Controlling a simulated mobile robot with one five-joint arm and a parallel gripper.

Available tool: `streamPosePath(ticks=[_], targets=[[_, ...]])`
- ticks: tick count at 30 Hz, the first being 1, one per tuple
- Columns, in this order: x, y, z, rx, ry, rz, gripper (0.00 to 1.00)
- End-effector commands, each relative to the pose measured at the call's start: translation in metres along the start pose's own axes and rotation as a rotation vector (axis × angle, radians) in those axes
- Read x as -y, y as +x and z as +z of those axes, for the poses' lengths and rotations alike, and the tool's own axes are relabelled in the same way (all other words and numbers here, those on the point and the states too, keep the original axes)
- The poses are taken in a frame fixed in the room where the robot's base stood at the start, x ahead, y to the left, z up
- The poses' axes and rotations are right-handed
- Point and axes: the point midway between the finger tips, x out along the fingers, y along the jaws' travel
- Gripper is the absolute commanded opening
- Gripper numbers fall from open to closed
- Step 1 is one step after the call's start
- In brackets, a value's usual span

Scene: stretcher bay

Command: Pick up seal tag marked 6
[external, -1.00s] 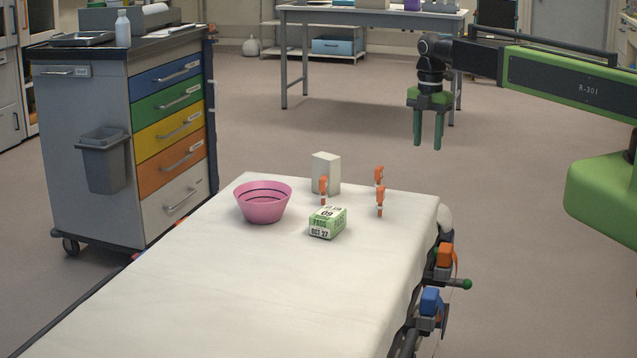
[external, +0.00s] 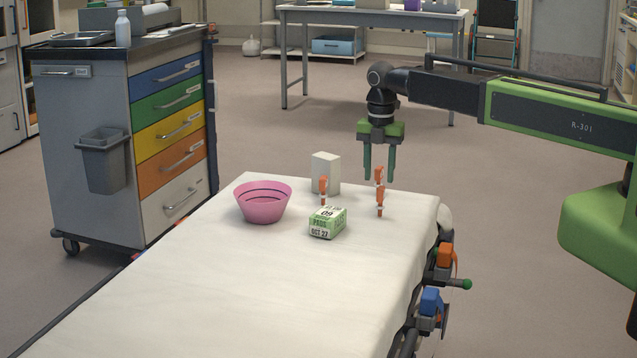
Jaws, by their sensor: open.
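One tag (external: 323,188) is at the left, by the white block. Another tag (external: 379,175) is at the back right, and a third tag (external: 380,200) is just in front of it. Their numbers are too small to read, so I cannot tell which is marked 6. My gripper (external: 379,176) points down, open and empty, with its green fingers around the back right tag in the picture. I cannot tell if they are level with it or still above or behind it.
A pink bowl (external: 263,203), a green and white box (external: 327,222) and a white block (external: 326,173) stand close to the tags. The front of the stretcher sheet (external: 240,285) is clear. A drawer cart (external: 100,175) stands to the left.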

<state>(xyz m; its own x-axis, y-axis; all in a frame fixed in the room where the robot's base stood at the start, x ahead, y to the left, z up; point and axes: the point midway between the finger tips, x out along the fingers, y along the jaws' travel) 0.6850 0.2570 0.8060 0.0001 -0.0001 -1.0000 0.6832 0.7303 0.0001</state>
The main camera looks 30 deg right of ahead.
Motion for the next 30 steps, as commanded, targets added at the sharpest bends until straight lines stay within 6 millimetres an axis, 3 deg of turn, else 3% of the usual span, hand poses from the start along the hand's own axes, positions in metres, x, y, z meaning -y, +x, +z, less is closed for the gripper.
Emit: streamPosePath(ticks=[1, 5, 13, 23, 30], targets=[[0.0, 0.022, 0.0, 0.0, 0.0, 0.0, 0.42], [0.0, 0.043, 0.0, 0.0, 0.0, 0.0, 0.42], [0.001, 0.047, 0.0, 0.0, 0.0, 0.0, 0.42], [0.006, 0.097, -0.002, 0.0, 0.0, 0.0, 0.42], [0.006, 0.094, -0.002, 0.0, 0.0, 0.0, 0.42]])
